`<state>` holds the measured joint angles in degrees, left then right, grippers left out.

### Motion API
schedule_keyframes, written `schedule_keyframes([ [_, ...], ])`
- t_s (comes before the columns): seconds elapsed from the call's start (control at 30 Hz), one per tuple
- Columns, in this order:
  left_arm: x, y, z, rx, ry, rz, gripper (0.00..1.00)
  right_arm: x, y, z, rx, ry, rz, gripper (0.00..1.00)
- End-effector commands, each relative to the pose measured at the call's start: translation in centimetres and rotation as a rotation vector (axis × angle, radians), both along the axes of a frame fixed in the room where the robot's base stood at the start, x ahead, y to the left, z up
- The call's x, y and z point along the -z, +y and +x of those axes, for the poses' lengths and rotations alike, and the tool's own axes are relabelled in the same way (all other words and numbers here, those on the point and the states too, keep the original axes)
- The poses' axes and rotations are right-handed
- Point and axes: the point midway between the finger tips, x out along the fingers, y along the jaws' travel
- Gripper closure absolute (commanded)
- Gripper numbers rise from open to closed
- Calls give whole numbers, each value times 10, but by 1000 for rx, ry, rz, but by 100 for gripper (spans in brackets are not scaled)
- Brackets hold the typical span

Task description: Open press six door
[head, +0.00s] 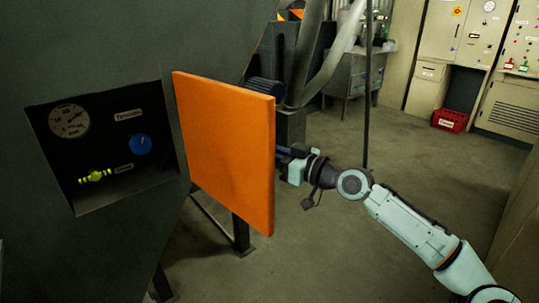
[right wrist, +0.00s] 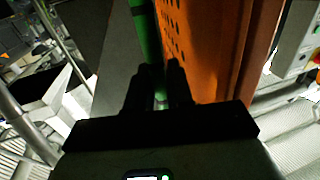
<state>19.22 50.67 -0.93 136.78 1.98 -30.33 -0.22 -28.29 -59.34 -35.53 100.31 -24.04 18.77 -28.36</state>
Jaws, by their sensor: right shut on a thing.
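The orange door (head: 225,140) of the press (head: 120,45) stands swung out from the recessed panel (head: 100,145), which is in plain view. My right gripper (head: 284,152) is at the door's far right edge in the head view, its fingertips partly hidden behind the door. In the right wrist view my right gripper (right wrist: 159,76) has its dark fingers close together at a green upright bar (right wrist: 147,38) and is shut on it. An orange panel with holes (right wrist: 185,35) stands beside the bar. My left gripper is not in view.
The recess holds a round gauge (head: 69,120), a blue knob (head: 140,144) and a yellow-green handle (head: 95,176). A red crate (head: 450,120) sits by the cabinets at the back right. Open floor (head: 400,150) lies around my right arm.

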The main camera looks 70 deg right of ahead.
Motion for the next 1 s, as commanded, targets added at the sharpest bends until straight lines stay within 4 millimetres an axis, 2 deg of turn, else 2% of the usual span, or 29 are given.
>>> schedule_keyframes([
  [0.23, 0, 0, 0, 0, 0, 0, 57, -4, 3, 4, -6, -9, -6, 100],
  [0.27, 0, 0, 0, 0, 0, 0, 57, -4, 3, 4, -6, -8, -6, 73],
  [0.3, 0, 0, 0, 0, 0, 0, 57, -4, 3, 3, -6, -8, -6, 62],
  [0.67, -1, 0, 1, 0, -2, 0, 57, -2, 2, -3, -1, -4, -2, 62],
  [0.77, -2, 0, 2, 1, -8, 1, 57, -2, 5, -15, 0, -6, -2, 62],
  [1.0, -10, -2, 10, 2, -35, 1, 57, -2, 21, -65, 0, -8, -1, 62],
])
